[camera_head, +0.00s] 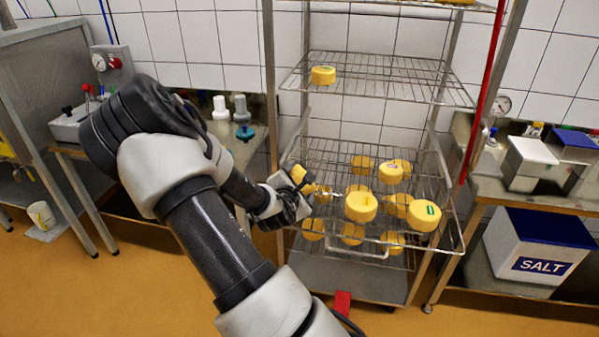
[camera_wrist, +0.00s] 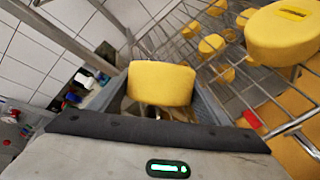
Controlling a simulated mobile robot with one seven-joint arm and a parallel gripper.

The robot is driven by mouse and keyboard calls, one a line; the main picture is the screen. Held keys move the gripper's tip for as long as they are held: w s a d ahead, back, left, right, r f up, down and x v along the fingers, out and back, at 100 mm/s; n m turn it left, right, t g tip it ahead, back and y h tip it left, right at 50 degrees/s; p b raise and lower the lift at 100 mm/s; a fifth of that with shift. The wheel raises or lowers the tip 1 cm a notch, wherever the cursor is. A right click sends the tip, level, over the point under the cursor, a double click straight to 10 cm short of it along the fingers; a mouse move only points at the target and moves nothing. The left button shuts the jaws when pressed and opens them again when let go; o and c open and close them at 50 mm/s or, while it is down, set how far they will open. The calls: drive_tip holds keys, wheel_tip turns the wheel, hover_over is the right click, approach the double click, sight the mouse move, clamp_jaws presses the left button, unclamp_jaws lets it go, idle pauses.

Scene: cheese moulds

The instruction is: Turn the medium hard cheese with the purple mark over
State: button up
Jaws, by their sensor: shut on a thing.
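My gripper (camera_head: 303,189) is shut on a yellow cheese (camera_wrist: 160,83), held between the two fingers at the left side of the wire rack. The held cheese also shows in the head view (camera_head: 300,174), partly hidden by my gripper. It looks tilted, and no mark shows on its visible side in the wrist view. A cheese on the pulled-out shelf (camera_head: 389,173) seems to carry a small purple mark on its top, too small to be sure. A cheese with a green mark (camera_head: 424,215) stands at the front right of that shelf.
A cheese with a yellowish mark (camera_head: 360,207) stands at the shelf's front middle. Several more cheeses lie behind and below. The wire rack (camera_head: 440,158) has upright posts and rails close to my gripper. One cheese (camera_head: 323,75) sits on the upper shelf. A salt bin (camera_head: 535,250) stands right.

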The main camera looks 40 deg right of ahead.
drive_tip(key=n+p, duration=0.1)
drive_tip(key=n, duration=0.4)
drive_tip(key=shift+n, duration=0.4)
drive_tip(key=n, duration=0.4)
drive_tip(key=shift+s+d+f+p, duration=0.1)
drive_tip(key=shift+f+p, duration=0.05)
drive_tip(key=shift+p, duration=0.25)
